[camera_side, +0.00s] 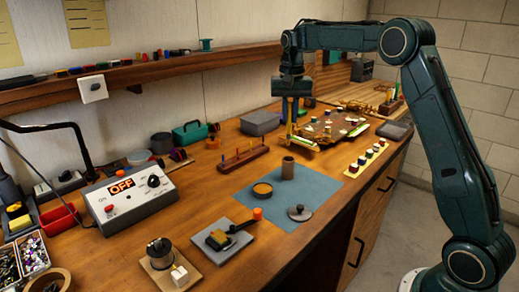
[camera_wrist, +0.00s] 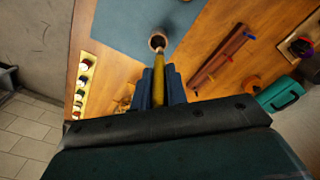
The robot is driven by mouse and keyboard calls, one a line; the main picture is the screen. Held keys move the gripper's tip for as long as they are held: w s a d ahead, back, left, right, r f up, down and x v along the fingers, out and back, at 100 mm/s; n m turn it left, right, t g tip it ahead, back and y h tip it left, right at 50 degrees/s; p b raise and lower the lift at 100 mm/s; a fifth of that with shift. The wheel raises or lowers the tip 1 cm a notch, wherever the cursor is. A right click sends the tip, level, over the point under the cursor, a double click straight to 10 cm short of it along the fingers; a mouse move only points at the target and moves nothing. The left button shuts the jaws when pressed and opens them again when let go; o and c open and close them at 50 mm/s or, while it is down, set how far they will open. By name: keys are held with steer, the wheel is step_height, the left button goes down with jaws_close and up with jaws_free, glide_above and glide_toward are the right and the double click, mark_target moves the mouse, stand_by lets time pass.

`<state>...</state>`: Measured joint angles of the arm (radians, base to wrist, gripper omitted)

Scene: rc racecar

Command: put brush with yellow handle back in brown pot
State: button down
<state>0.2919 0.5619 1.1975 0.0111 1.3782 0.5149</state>
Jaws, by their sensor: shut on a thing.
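My gripper (camera_side: 292,118) is shut on the brush with the yellow handle. In the wrist view the yellow handle (camera_wrist: 159,78) lies between the two blue fingers (camera_wrist: 160,92) and points toward the brown pot (camera_wrist: 157,42). In the side view the brown pot (camera_side: 287,168) stands upright on the blue mat (camera_side: 325,187). My gripper is above and behind the pot, apart from it. In the side view the brush is small and hard to make out under the fingers.
A wooden rack with coloured pegs (camera_side: 243,159) stands left of the pot. A round tin (camera_side: 262,189) and a grey lid (camera_side: 299,212) lie on the mat in front. A car body (camera_side: 330,130) is behind. A yellow strip with small jars (camera_side: 366,160) is at right.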

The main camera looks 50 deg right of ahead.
mark_target(290, 133)
steer(key=shift+d, duration=0.3)
steer(key=shift+f, duration=0.15)
steer(key=shift+f, duration=1.9)
steer(key=shift+f, duration=3.5)
stand_by(0.7)
steer(key=c, duration=0.9)
jaws_free()
steer(key=shift+r, duration=0.25)
